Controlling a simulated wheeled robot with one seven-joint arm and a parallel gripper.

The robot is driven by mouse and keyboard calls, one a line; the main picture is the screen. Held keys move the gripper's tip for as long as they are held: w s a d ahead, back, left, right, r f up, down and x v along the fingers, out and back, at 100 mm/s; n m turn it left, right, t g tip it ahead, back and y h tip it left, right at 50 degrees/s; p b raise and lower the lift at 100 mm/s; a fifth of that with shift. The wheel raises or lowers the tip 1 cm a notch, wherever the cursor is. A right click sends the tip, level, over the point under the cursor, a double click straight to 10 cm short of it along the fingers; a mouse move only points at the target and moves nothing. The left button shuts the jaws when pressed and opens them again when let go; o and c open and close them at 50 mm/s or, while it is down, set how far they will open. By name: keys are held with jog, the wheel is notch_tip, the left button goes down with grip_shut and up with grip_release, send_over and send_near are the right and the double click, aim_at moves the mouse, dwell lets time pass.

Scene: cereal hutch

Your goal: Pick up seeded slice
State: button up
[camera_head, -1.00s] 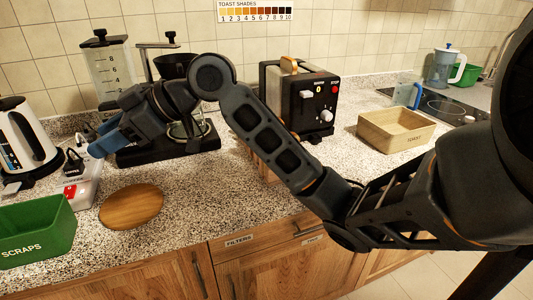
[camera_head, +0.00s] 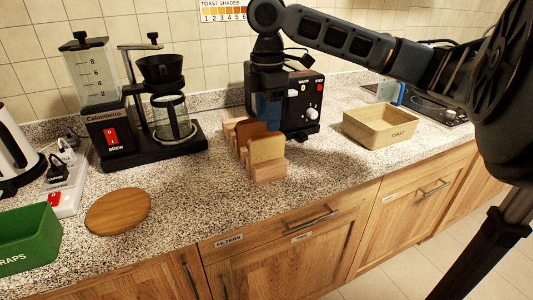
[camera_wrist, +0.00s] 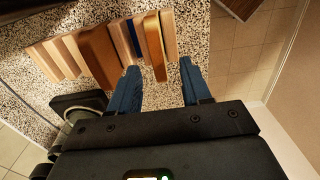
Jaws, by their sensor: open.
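A wooden rack (camera_head: 270,174) stands on the counter with bread slices upright in it. A golden-tan slice (camera_head: 266,149) is at its near end, and a browner slice (camera_head: 246,130) stands farther back. I cannot make out seeds, so I cannot tell which is the seeded slice. In the wrist view my gripper (camera_wrist: 158,67) is open, with a tan slice (camera_wrist: 154,46) edge-on between the fingertips. A thicker brown slice (camera_wrist: 98,56) is left of the fingers. Contact cannot be told.
A black toaster (camera_head: 310,98) is close behind my gripper. A wooden toast box (camera_head: 372,134) is to the right, a coffee maker (camera_head: 160,135) to the left. A round board (camera_head: 118,210) and green scraps bin (camera_head: 30,240) are at the left. The front counter is clear.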

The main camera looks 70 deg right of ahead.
aim_at(267, 134)
notch_tip(267, 134, down, 7)
jog(key=shift+w+d+r+p, duration=0.1)
jog(key=shift+w+r+p, duration=0.05)
jog(key=shift+p, duration=0.25)
jog(key=shift+c, duration=0.2)
jog(key=c, duration=0.7)
jog(key=shift+r, duration=0.1)
